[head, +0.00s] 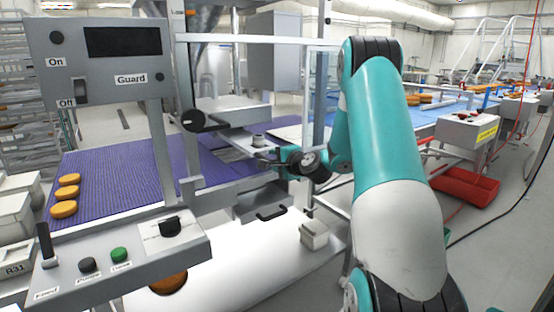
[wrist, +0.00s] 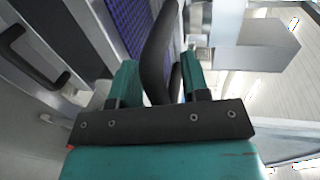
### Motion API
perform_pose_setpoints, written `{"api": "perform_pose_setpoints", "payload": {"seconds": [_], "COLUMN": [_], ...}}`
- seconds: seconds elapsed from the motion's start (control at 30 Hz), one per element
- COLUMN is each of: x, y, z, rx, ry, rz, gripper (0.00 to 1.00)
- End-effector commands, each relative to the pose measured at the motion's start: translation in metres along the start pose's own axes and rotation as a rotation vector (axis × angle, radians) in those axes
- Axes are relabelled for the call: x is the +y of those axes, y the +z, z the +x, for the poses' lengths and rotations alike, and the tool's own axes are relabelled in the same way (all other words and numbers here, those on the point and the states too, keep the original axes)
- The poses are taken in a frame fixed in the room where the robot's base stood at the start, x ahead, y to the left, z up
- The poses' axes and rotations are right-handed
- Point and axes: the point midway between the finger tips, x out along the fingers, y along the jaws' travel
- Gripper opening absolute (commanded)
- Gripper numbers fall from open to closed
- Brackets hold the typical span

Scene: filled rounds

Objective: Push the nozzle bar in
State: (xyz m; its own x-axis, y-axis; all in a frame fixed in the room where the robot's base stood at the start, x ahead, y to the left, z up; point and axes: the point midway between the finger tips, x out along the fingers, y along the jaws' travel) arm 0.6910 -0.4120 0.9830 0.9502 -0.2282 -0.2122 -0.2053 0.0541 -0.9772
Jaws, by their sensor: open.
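What looks like the nozzle bar (head: 240,144) is a flat grey metal piece reaching out over the purple belt in the head view, with a small round fitting on top. My gripper (head: 272,161) is at its near right end. In the wrist view, a curved black handle (wrist: 158,45) passes between the two teal fingers of my gripper (wrist: 161,80). The jaws are open around the handle, with a gap visible beside it. Whether a finger touches it, I cannot tell. My arm and wrist hide part of the bar's near end.
A control box (head: 100,65) with On/Off switch and a button panel (head: 120,262) stand at left. Orange rounds (head: 66,192) lie on the purple belt (head: 105,180).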

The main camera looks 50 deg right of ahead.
Motion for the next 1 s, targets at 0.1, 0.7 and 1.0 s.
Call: {"api": "perform_pose_setpoints", "payload": {"seconds": [0.1, 0.7, 1.0], "x": [0.000, -0.003, -0.018], "y": [0.000, 0.000, 0.006], "z": [0.000, 0.009, 0.064], "rx": [0.000, 0.000, -0.008], "ry": [0.000, 0.001, 0.000], "rz": [0.000, -0.003, -0.005], "gripper": [0.42, 0.00, 0.00]}}
